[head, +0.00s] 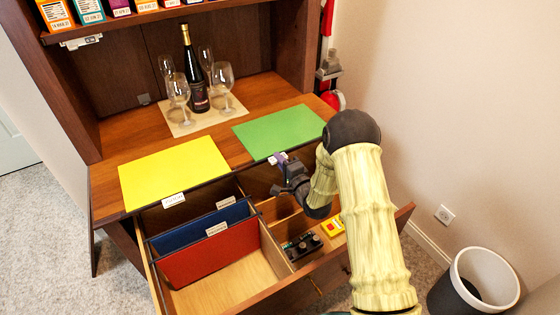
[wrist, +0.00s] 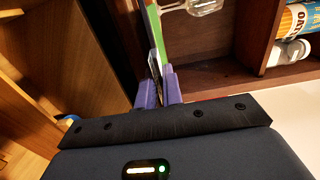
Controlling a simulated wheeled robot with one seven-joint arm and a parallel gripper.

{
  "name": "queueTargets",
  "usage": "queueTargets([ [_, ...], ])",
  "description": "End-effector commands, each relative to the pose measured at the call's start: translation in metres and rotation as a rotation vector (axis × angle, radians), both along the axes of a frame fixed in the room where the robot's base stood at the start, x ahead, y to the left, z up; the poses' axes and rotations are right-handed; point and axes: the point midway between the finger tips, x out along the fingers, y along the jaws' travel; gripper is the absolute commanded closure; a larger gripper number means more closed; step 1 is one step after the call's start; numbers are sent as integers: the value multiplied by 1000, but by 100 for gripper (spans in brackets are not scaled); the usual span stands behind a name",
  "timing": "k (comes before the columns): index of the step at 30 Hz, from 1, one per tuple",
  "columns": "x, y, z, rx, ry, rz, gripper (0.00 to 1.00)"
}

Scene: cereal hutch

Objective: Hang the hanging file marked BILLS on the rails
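A green hanging file (head: 278,131) lies flat on the hutch counter, its front edge at the counter's edge. My gripper (head: 279,158) is at that front edge, beside the file's tab. In the wrist view the purple fingers (wrist: 160,88) are close together, with the green file (wrist: 158,30) seen nearly edge-on between them. A yellow hanging file (head: 173,170) with a white tab lies to the left. I cannot read the tabs, so I cannot tell which is marked BILLS. The open drawer (head: 222,268) below has file rails, with a blue file (head: 190,228) and a red file (head: 210,257) hanging in it.
A dark bottle (head: 196,85) and several wine glasses stand on a mat (head: 183,128) behind the files. The drawer's right part holds a black item (head: 301,246) and a yellow item (head: 333,228). A bin (head: 485,278) stands at the right. The red file has room in front.

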Motion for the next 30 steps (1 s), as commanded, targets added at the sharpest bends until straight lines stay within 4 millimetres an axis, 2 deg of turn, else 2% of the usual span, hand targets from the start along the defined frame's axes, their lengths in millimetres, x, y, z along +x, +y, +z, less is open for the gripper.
queueTargets([
  [8,0,0,0,0,0,0,100],
  [30,0,0,21,0,-2,0,100],
])
